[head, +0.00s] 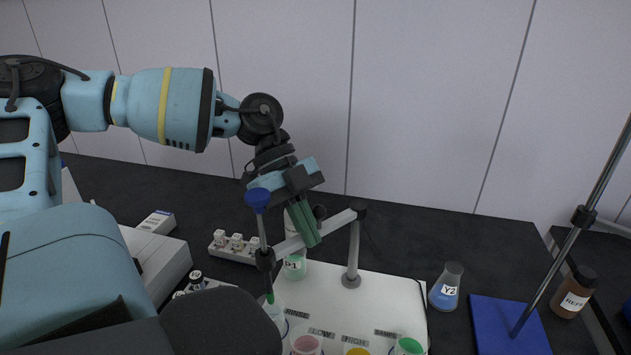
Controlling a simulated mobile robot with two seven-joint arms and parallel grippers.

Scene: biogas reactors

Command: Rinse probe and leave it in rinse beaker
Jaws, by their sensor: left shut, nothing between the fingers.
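The probe (257,200) has a blue cap and a thin shaft. It stands nearly upright at the left end of the grey holder arm (335,222). Its green lower end (269,298) reaches the mouth of the clear rinse beaker (277,316), behind the RINSE label; how deep it sits is hard to tell. My left gripper (310,240) has green fingers, shut and empty. It is just right of the probe, by the holder arm, and apart from the probe cap. My right gripper is not in view.
Pink (306,345), yellow (357,351) and green (408,346) beakers stand along the front of the white board (385,290). A bottle marked D1 (294,267) stands behind. A blue Y2 flask (446,288), blue stand base (500,325) and brown bottle (573,292) are right.

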